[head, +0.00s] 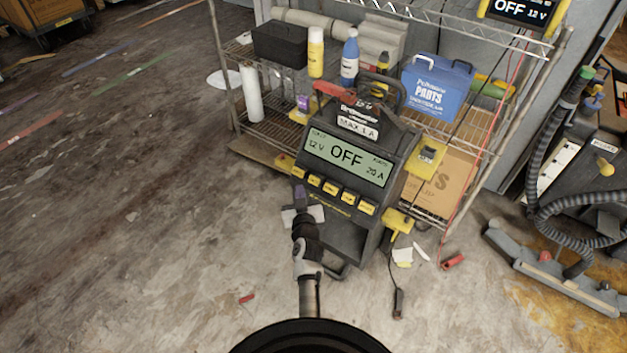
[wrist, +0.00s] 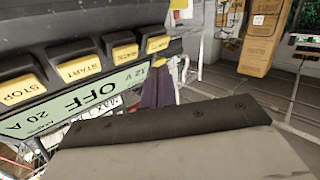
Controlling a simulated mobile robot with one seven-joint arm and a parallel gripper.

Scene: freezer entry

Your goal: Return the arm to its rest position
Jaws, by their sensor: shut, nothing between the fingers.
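My arm reaches forward from the bottom of the head view, and my gripper (head: 299,192) is shut and empty. It is close to the left end of the yellow button row on the black battery charger (head: 357,228). The charger's display (head: 346,157) reads OFF, 12 V and 20 A. In the wrist view the dark purple fingertips of my gripper (wrist: 157,88) are together beside the charger's yellow buttons (wrist: 80,68), which appear upside down. Whether the fingertips touch the charger I cannot tell.
A wire shelf (head: 485,123) behind the charger holds a blue parts box (head: 436,88), bottles and a black case (head: 280,45). A hose and floor tool (head: 555,268) lie at right. A red clamp (head: 453,262) is on the floor. The left floor is mostly clear.

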